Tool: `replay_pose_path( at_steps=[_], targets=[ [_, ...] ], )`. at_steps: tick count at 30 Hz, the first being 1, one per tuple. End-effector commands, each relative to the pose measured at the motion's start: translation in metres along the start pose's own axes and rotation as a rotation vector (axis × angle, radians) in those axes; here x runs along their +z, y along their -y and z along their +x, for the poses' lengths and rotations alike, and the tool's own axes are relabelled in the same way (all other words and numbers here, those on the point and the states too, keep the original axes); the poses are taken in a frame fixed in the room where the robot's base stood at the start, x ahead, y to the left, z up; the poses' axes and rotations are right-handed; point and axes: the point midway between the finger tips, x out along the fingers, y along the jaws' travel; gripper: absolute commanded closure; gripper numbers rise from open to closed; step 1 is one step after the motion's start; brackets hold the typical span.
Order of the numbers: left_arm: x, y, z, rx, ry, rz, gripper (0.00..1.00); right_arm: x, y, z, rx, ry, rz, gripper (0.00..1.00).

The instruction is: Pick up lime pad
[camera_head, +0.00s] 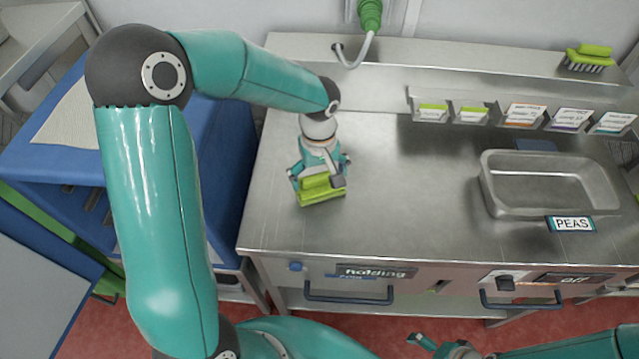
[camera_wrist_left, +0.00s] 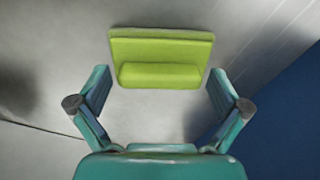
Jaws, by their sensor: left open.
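The lime pad (camera_head: 322,194) lies on the steel worktop near its left end, a flat lime plate with a raised block on top. My left gripper (camera_head: 320,172) reaches down over it and hides part of it. In the left wrist view the pad (camera_wrist_left: 160,45) is ahead of the open fingers (camera_wrist_left: 159,78), with its raised block between them. The fingers are apart from the block on both sides, and nothing is held. My right gripper (camera_head: 432,343) shows only partly at the bottom edge; its opening is unclear.
A steel tray (camera_head: 547,184) with a PEAS label (camera_head: 572,224) stands at the right of the worktop (camera_head: 420,205). Several labelled holders line the back ledge. A lime brush (camera_head: 590,57) sits at the back right. The worktop's middle is clear. A blue cart (camera_head: 200,150) stands at the left.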

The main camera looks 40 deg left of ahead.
Motion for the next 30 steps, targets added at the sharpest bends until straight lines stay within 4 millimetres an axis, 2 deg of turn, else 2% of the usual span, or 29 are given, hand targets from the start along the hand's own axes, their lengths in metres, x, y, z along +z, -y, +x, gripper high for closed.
replay_pose_path(
  at_steps=[1,11,23,30],
  targets=[
    [0.000,0.000,0.000,0.000,0.000,0.000,0.02,0.000,0.000,0.000,0.000,0.000,0.000,0.00],
    [0.000,0.000,-0.001,0.000,-0.001,0.000,0.57,0.000,0.000,0.000,0.000,0.000,0.000,0.00],
    [-0.001,0.000,-0.006,0.002,-0.003,-0.001,0.58,0.000,0.000,0.001,0.000,0.000,0.000,0.00],
    [-0.001,0.000,-0.032,0.005,-0.004,-0.001,0.58,0.000,-0.001,0.003,0.000,0.000,0.000,0.00]
  ],
)
